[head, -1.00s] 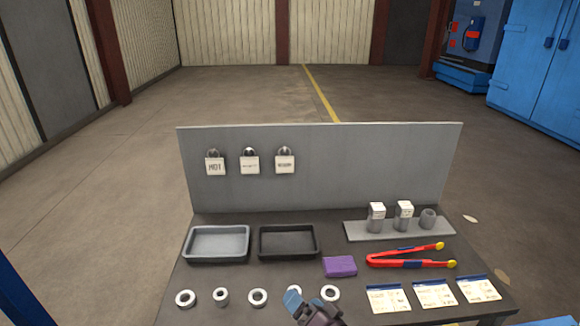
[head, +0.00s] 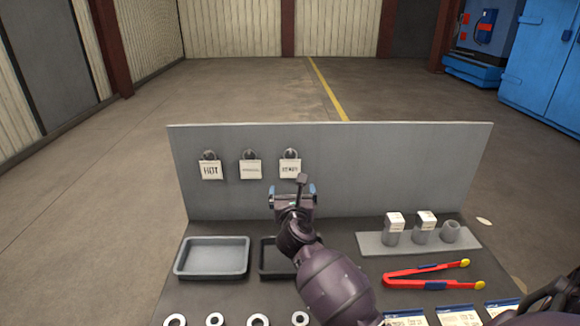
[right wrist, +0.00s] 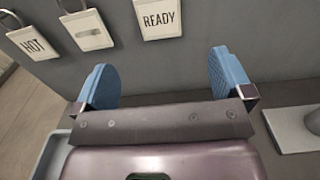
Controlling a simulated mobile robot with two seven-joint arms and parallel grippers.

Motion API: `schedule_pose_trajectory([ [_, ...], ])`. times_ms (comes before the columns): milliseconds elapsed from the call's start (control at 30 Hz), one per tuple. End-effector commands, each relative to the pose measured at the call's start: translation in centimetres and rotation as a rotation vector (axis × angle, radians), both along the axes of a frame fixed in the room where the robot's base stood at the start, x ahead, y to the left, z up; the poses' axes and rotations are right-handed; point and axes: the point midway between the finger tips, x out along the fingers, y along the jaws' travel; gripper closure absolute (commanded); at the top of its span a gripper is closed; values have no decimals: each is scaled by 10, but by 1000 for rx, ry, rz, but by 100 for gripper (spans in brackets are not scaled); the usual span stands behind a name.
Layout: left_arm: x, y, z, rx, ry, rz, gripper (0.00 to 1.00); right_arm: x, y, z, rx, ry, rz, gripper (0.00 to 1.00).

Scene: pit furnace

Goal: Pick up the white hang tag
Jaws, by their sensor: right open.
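Three whitish hang tags hang on hooks on the grey upright panel. The left tag (head: 211,171) reads HOT and also shows in the right wrist view (right wrist: 34,42). The middle tag (head: 250,169) has small unreadable marking; it is at the upper left in the right wrist view (right wrist: 87,31). The right tag (head: 290,168) reads READY and shows at the top of the right wrist view (right wrist: 160,18). My right gripper (head: 292,190) is open and empty, with blue fingertips (right wrist: 165,78), in front of the panel just below the READY tag. My left gripper is out of view.
The grey panel (head: 400,170) stands at the table's back. A grey tray (head: 212,273) and a partly hidden dark tray (head: 266,268) lie below. At right are a shelf plate (head: 374,246) with small cylinders, red tongs (head: 430,280) and cards. Several rings line the front.

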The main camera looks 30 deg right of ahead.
Motion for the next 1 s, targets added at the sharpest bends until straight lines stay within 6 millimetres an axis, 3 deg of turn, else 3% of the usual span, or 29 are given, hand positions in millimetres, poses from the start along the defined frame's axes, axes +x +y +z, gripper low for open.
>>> schedule_pose_trajectory([
  [300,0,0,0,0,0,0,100,35,-21,1,20,-4,-1,2],
  [633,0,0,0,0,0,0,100,55,-33,3,18,-4,-1,2],
  [1000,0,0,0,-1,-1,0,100,91,-53,6,18,-3,0,2],
])
